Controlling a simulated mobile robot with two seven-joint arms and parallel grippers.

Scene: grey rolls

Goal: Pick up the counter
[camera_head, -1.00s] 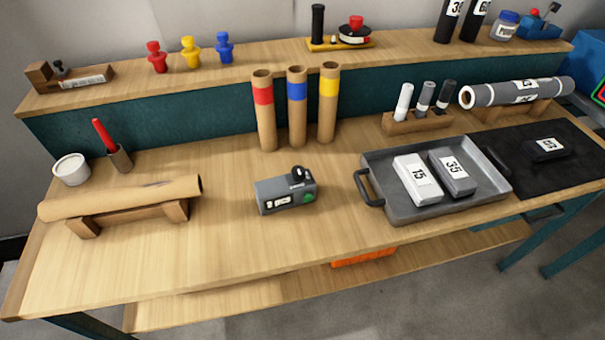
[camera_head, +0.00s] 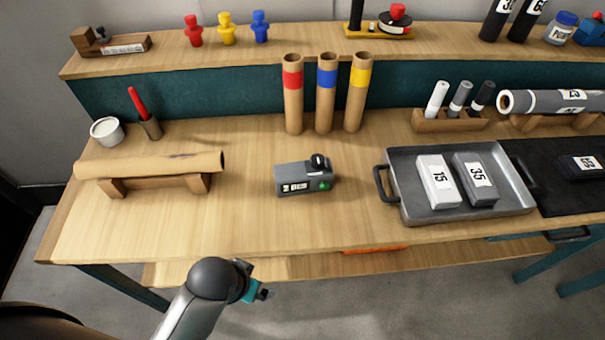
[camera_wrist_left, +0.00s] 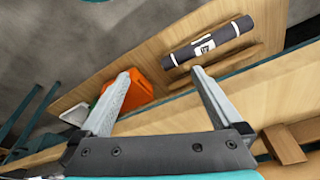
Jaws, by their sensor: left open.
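The counter is a small grey box (camera_head: 304,177) with a dark knob on top, a green button and a white label on its front. It stands in the middle of the workbench (camera_head: 255,225). My left gripper (camera_head: 265,292) is in front of the bench's front edge, apart from the counter. In the left wrist view my left gripper (camera_wrist_left: 160,80) has its two fingers spread with nothing between them. The counter is not in the left wrist view. My right gripper is in neither view.
A brown roll (camera_head: 150,164) lies on a wooden cradle at left. A grey tray (camera_head: 408,212) with two labelled blocks stands right of the counter. Three banded tubes (camera_head: 325,95) stand behind it. A dark roll (camera_wrist_left: 208,41) and an orange object (camera_wrist_left: 138,91) lie on the lower shelf.

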